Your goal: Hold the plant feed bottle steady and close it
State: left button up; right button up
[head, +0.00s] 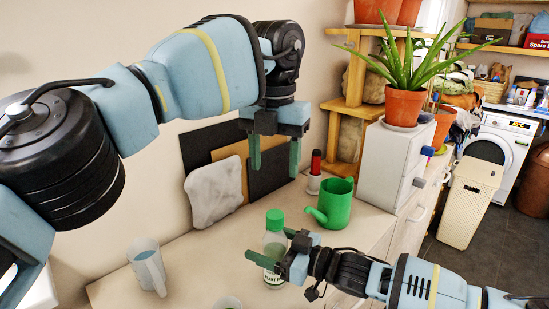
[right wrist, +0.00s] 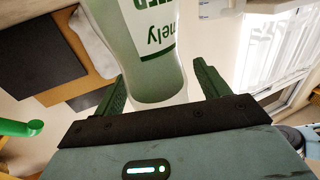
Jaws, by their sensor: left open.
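The plant feed bottle (head: 273,246), pale and translucent with a label, stands upright on the worktop in the head view. A green cap (head: 274,219) is on its top; I cannot tell how tight it is. My right gripper (head: 267,243) is at the bottle's body, one finger to either side. In the right wrist view the bottle (right wrist: 150,60) appears between the two green fingers (right wrist: 160,88), with a clear gap at the right finger. My left gripper (head: 274,162) is open and empty, fingers pointing down, well above the bottle and the worktop.
A green watering can (head: 335,205) stands behind and right of the bottle. A grey jug (head: 148,268) stands to the left. A red-topped bottle (head: 315,168), dark boards (head: 265,160) and a white drawer unit (head: 385,165) line the back. The worktop between jug and bottle is clear.

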aim_at(286, 251)
jog(key=shift+v, duration=3.95)
